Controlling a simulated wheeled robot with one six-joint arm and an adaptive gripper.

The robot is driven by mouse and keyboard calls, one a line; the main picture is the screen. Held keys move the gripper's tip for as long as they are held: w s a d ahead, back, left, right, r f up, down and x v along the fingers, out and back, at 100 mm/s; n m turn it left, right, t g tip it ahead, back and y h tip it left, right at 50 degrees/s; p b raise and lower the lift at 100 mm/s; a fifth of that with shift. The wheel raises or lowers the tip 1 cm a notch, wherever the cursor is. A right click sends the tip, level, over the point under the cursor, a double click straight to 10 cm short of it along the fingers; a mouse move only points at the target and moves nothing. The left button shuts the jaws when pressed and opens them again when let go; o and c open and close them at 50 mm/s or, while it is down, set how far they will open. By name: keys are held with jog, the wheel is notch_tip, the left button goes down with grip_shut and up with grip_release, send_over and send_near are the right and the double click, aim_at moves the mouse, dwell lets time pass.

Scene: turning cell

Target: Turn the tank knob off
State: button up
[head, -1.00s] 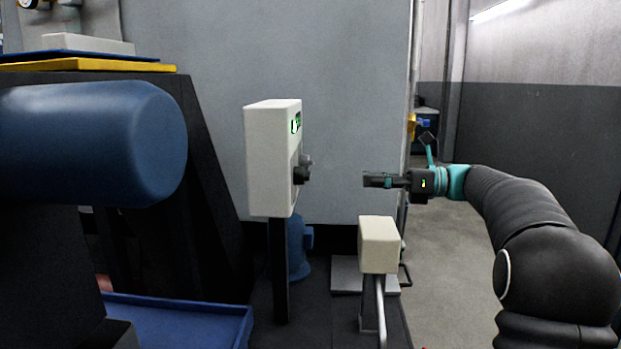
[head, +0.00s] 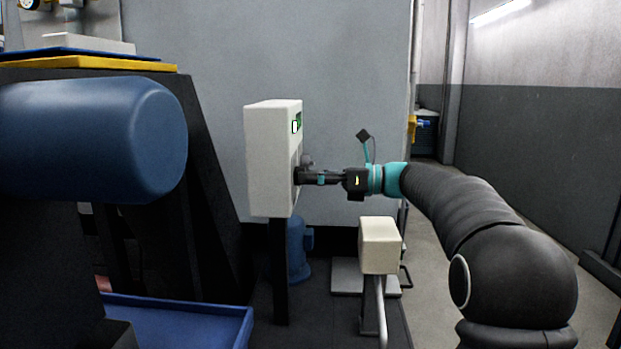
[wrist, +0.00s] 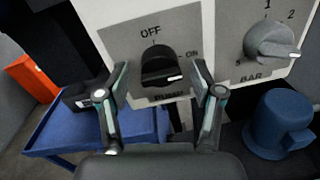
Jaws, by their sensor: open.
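A white control box (head: 270,160) stands on a dark post. In the wrist view its grey plate carries a black knob (wrist: 159,66) with OFF above and ON at right. The knob's white mark points right, a little below the ON label. The lower label is partly hidden and hard to read; it seems to begin with "PU". My gripper (wrist: 161,76) is open, its fingers left and right of the black knob with gaps on both sides. In the head view my gripper (head: 308,177) is up against the box's right face and covers the knob.
A grey dial marked BAR (wrist: 268,42) sits right of the black knob. A blue motor-like body (wrist: 280,122) and a blue tray (wrist: 60,140) are below. A cream box on a post (head: 379,245) stands under my arm. A large blue cylinder (head: 90,140) is at left.

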jog(key=c, duration=1.1)
jog(key=shift+n, duration=0.3)
jog(key=n+b, duration=0.1)
jog(key=n, duration=0.5)
jog(key=n+b, duration=0.2)
jog(key=n, duration=0.4)
jog(key=n+g+b, duration=0.1)
jog(key=n+b, duration=0.1)
jog(key=n, duration=0.4)
jog(key=shift+w+f+y, duration=0.1)
jog(key=shift+f+y, duration=0.15)
jog(key=shift+y, duration=0.05)
